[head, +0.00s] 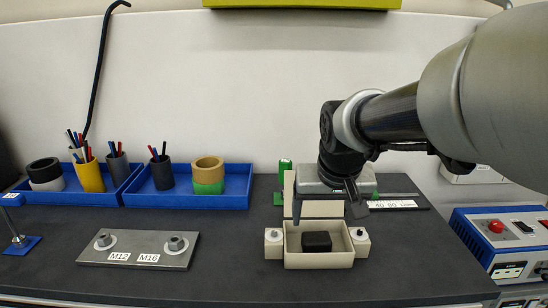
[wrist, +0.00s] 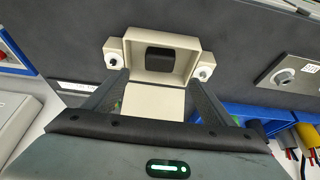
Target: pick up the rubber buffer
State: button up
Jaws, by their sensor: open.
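The rubber buffer looks to be the small black block (head: 317,241) lying inside the open beige box (head: 318,262). It also shows in the wrist view (wrist: 160,59), near the box's far wall there. My gripper (head: 328,214) is open and empty, pointing down above the box, with its fingers spread to either side of the block. In the wrist view the two fingertips (wrist: 160,78) reach toward the box with a clear gap between them. I see no contact with the block. A beige upright panel stands behind the box, partly hidden by my gripper.
Two side lugs with bolts (head: 273,240) flank the box. A metal plate (head: 137,250) labelled M12 and M16 lies to the left. Blue trays (head: 233,198) with cups and tape rolls stand behind it. A blue power unit (head: 505,243) is at the right. The front table is clear.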

aim_at(317, 237)
jog(key=x, duration=1.2)
jog(key=shift+w+b, duration=0.25)
jog(key=shift+b, duration=0.15)
jog(key=c, duration=1.2)
